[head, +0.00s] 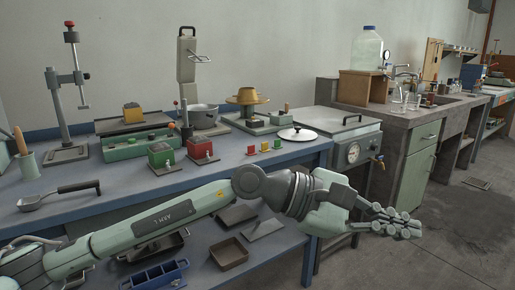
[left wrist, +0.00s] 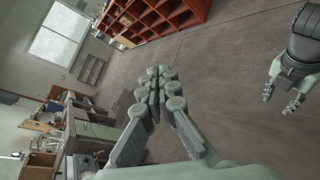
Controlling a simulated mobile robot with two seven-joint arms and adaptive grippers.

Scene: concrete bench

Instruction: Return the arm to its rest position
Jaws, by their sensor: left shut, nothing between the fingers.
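My left arm (head: 150,221) reaches across the front of the blue bench from the left. My left gripper (head: 412,228) is past the bench's right end, over the floor, shut and empty. In the left wrist view its fingers (left wrist: 158,73) meet at the tips with nothing between them. My right gripper (left wrist: 281,96) shows at the right edge of the left wrist view, empty, with its two fingers apart. It is clear of the left gripper. The right arm is not in the head view.
A cabinet with a gauge (head: 353,153) stands behind my left gripper. The floor (head: 450,245) at right is open.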

